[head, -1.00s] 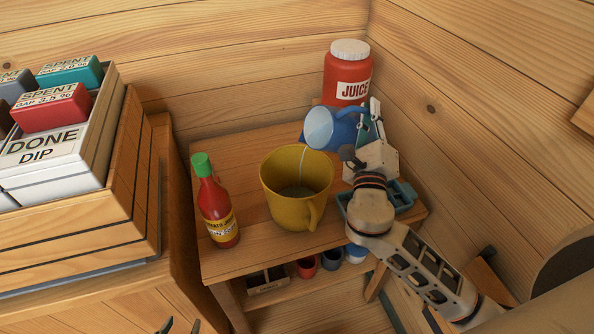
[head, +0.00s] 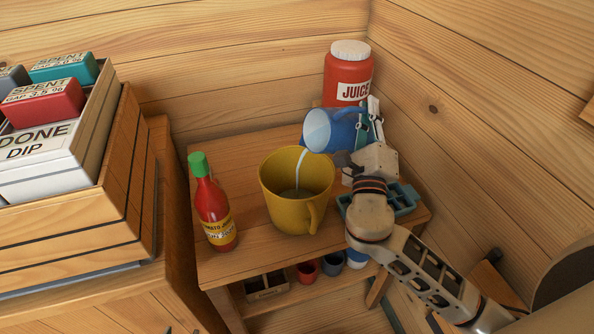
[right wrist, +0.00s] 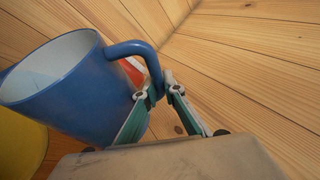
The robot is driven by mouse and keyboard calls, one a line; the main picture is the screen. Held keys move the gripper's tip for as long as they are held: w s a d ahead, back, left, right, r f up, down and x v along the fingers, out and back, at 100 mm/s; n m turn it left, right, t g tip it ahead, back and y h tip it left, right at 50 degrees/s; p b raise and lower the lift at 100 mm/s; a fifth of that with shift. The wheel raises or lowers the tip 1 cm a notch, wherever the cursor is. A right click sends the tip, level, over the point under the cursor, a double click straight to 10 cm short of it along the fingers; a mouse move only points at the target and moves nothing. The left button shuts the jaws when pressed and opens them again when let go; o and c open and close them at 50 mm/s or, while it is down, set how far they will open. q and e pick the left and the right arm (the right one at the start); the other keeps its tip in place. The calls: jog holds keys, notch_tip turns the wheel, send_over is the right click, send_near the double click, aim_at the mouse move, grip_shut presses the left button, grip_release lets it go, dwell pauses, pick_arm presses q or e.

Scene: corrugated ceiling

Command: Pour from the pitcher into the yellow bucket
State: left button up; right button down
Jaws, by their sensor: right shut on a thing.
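The blue pitcher (head: 334,130) is tilted with its mouth to the left, above the right part of the yellow bucket. My right gripper (head: 372,125) is shut on the pitcher's handle; the right wrist view shows the fingers (right wrist: 160,95) at the handle of the pitcher (right wrist: 85,85). A pale stream (head: 301,168) runs from the pitcher's lip down into the yellow bucket (head: 290,210). The bucket stands upright on the small wooden table, with pale liquid visible inside. It shows partly at the left edge in the right wrist view (right wrist: 20,140).
A red sauce bottle (head: 213,208) with a green cap stands left of the bucket. A red juice jar (head: 347,75) stands behind the pitcher. A teal tray (head: 408,198) lies under my right wrist. Cups (head: 332,264) sit on the lower shelf. A crate (head: 60,225) is at left.

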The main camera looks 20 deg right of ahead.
aim_at(344, 112)
pick_arm(q)
jog(key=shift+f+b, duration=0.25)
jog(key=shift+b, duration=0.1)
pick_arm(e)
jog(key=shift+a+r, duration=0.15)
jog(key=shift+s+a+n+t, duration=0.1)
jog(key=shift+a+n+t, duration=0.2)
jog(key=shift+a+t, duration=0.1)
dwell(0.4)
pick_arm(q)
jog(key=shift+w+d+r, duration=0.1)
jog(key=shift+d+r, duration=0.05)
jog(key=shift+d, duration=0.1)
pick_arm(e)
jog(key=shift+s+a+r+n+t, duration=0.15)
jog(key=shift+a+n+t, duration=0.15)
jog(key=shift+a, duration=0.3)
jog(key=shift+s+a+f+n+t, duration=0.1)
jog(key=shift+a+n+t, duration=0.1)
jog(key=shift+a+n, duration=0.3)
dwell(0.9)
pick_arm(q)
jog(key=shift+w+d+r+p, duration=0.1)
jog(key=shift+d+r+p, duration=0.1)
jog(key=shift+d+p, duration=0.15)
pick_arm(e)
jog(key=shift+s+a+n+t+y, duration=0.2)
jog(key=shift+a+n+t+y, duration=0.4)
jog(key=shift+a+n+t, duration=0.35)
dwell(1.5)
